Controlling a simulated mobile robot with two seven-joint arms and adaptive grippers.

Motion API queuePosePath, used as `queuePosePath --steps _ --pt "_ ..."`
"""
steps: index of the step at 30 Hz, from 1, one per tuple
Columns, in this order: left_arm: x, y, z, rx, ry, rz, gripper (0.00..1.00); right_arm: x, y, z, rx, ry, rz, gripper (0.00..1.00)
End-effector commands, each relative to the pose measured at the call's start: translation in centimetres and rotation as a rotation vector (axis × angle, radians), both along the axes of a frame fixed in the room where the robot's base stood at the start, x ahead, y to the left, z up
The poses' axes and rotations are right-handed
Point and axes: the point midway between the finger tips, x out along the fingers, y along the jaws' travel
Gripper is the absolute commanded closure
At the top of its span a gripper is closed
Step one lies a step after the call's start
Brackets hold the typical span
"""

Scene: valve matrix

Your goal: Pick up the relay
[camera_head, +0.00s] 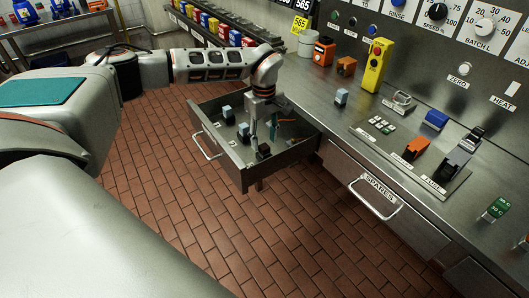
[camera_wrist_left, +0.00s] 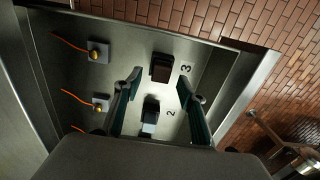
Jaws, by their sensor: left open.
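An open drawer (camera_head: 222,155) holds small blocks that look like relays or sockets. One block with a pale blue top (camera_head: 228,112) stands at its far left. A second pale-topped block (camera_head: 243,130) is beside my left gripper (camera_head: 262,138); in the wrist view it is the dark block with a pale blue end (camera_wrist_left: 150,115) by the number 2. A black block (camera_head: 264,151) without a pale top is nearest the drawer front, by the number 3 in the wrist view (camera_wrist_left: 160,68). My left gripper is open, pointing down into the drawer, both blocks showing between its fingers.
Orange wires with brass-tipped posts (camera_wrist_left: 97,52) line one side of the drawer. A similar pale blue block (camera_head: 341,96) stands on the steel counter (camera_head: 310,90), near a yellow control box (camera_head: 375,66). A closed SPARES drawer (camera_head: 372,197) is to the right.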

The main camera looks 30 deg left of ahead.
Motion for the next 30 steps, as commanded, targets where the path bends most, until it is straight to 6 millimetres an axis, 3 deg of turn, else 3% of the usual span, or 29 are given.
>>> queuePosePath --steps 6,16,21,30 --pt "-0.3 -0.2 -3.1 -0.001 0.001 0.000 0.60 -0.1 0.0 -0.5 -0.001 0.005 0.000 0.60" --pt "-0.2 -0.2 -3.7 -0.001 -0.001 0.000 0.60 0.4 0.0 -0.1 0.000 -0.006 0.000 0.60" --pt "-0.2 -0.2 -3.7 -0.001 -0.001 0.000 1.00 0.5 0.0 0.1 0.001 -0.010 0.000 0.60" --pt "-0.2 -0.2 -3.6 -0.001 -0.001 0.000 1.00 0.5 0.0 0.1 0.001 -0.010 0.000 0.60"
